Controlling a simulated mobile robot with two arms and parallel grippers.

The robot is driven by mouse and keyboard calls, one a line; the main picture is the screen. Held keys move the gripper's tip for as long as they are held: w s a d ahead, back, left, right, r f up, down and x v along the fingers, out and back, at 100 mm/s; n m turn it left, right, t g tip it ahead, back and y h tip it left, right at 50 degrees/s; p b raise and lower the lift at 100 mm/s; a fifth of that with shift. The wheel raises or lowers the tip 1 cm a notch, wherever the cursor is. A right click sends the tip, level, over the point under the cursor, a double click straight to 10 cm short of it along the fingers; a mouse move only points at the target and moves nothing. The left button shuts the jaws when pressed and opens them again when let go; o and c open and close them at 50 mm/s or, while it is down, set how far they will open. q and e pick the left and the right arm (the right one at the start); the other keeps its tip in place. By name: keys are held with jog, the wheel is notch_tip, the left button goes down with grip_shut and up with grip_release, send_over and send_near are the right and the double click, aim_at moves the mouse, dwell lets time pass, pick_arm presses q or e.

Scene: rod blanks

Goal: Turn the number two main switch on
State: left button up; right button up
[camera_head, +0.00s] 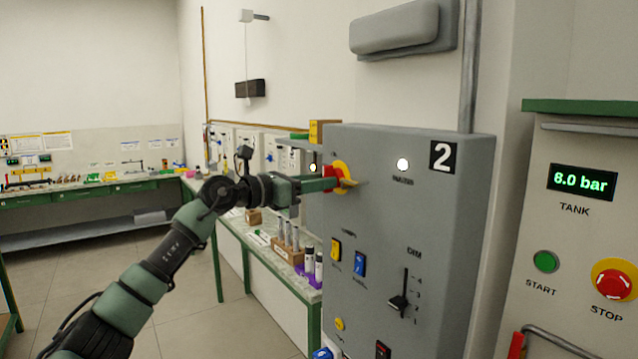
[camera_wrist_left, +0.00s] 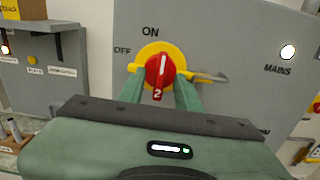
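The number two main switch is a red rotary knob (camera_wrist_left: 160,75) on a yellow round plate (camera_wrist_left: 150,50), on the grey cabinet (camera_head: 400,230) marked 2. In the left wrist view the knob's handle stands nearly upright and its white mark points up towards ON; OFF is at the left. My left gripper (camera_wrist_left: 161,92) has one green finger on each side of the knob, with gaps visible, so it looks open around it. In the head view my left gripper (camera_head: 330,182) partly hides the knob. The MAINS lamp (camera_head: 403,164) glows white. My right gripper is not in view.
Below are a yellow rocker (camera_head: 336,250), a blue rocker (camera_head: 360,264) and a slider (camera_head: 398,302). A tank panel (camera_head: 575,230) with START and STOP buttons stands at the right. A bench (camera_head: 262,262) with tubes lies behind my arm. Open floor is at the left.

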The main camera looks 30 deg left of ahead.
pick_arm(q)
jog(key=b+v, duration=0.4)
jog(key=v, duration=0.3)
jog(key=shift+s, duration=0.3)
jog(key=shift+a, duration=0.1)
